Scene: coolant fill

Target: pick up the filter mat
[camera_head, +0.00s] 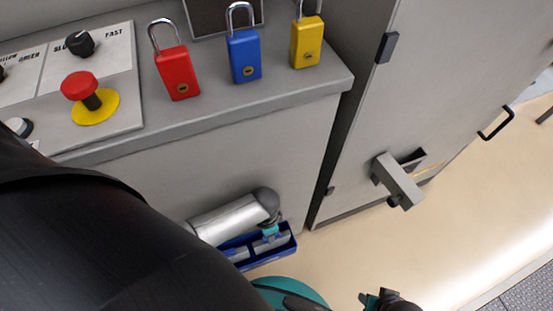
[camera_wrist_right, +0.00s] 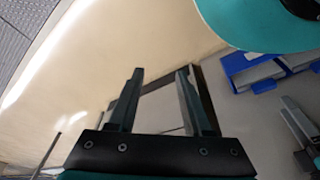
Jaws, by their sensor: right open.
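I cannot pick out the filter mat with certainty. My right gripper (camera_wrist_right: 158,97) is open, its two fingers apart and nothing held between them. Beyond the fingertips a pale rectangle with a dark border (camera_wrist_right: 205,90) shows in the right wrist view; I cannot tell whether it is the mat. In the head view the right gripper (camera_head: 376,297) shows only partly at the bottom edge. A blue tray (camera_head: 285,248) with grey pieces in it stands low by the cabinet; it also shows in the right wrist view (camera_wrist_right: 236,64).
A grey box-like part (camera_head: 398,182) sticks out of the tall cabinet door (camera_head: 440,80), beside a dark slot. A black handle (camera_head: 496,124) is farther right. Red (camera_head: 177,72), blue (camera_head: 244,56) and yellow (camera_head: 307,42) padlocks stand on the console. Pale floor (camera_head: 450,240) is clear at right.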

